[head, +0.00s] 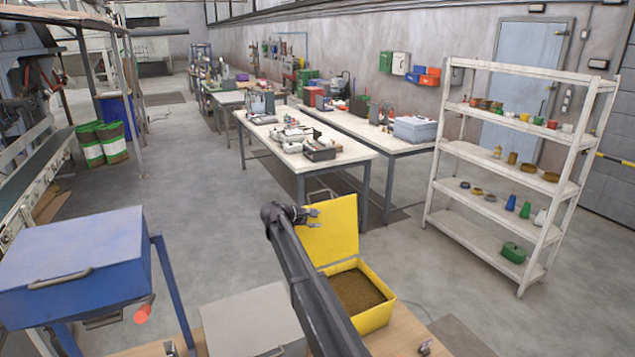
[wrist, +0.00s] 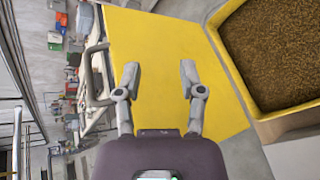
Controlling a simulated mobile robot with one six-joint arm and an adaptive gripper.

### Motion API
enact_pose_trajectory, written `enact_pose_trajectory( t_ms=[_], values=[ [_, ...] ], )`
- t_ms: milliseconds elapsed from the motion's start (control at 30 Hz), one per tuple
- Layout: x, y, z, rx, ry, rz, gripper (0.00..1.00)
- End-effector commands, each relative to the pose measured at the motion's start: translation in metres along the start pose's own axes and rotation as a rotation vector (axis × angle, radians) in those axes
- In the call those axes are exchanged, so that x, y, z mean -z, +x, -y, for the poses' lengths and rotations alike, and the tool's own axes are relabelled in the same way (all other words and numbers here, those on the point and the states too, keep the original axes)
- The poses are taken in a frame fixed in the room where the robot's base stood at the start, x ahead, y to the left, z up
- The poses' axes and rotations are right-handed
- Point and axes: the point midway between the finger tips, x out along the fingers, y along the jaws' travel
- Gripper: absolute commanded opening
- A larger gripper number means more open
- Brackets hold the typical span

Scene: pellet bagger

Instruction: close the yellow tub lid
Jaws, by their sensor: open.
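The yellow tub (head: 374,317) stands on a wooden surface in the lower middle of the head view, filled with brown pellets (head: 356,290). Its yellow lid (head: 334,231) stands raised at the tub's far side. In the wrist view the lid (wrist: 165,45) fills the middle and the tub's rim (wrist: 226,52) shows at the right. A grey handle (wrist: 96,75) sits on the lid's edge. My gripper (head: 314,214) is open and empty in front of the lid, its fingers (wrist: 158,75) apart. Whether they touch the lid I cannot tell.
A grey box (head: 252,322) stands left of the tub, partly behind my arm. A blue box (head: 75,255) on a blue frame is farther left. White shelves (head: 508,178) stand at right. Workbenches (head: 300,150) lie behind, with open floor between.

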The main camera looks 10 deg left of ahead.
Motion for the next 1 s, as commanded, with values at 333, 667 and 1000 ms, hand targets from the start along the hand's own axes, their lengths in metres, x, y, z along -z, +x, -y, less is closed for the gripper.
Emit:
enact_pose_trajectory(
  t_ms=[333,667,1000],
  values=[
    [0.063,-0.067,-0.084,-0.192,-0.182,0.033,0.51],
    [0.063,-0.068,-0.084,-0.197,-0.187,0.035,0.51],
    [0.063,-0.054,-0.086,-0.196,-0.185,0.036,0.51]
  ],
)
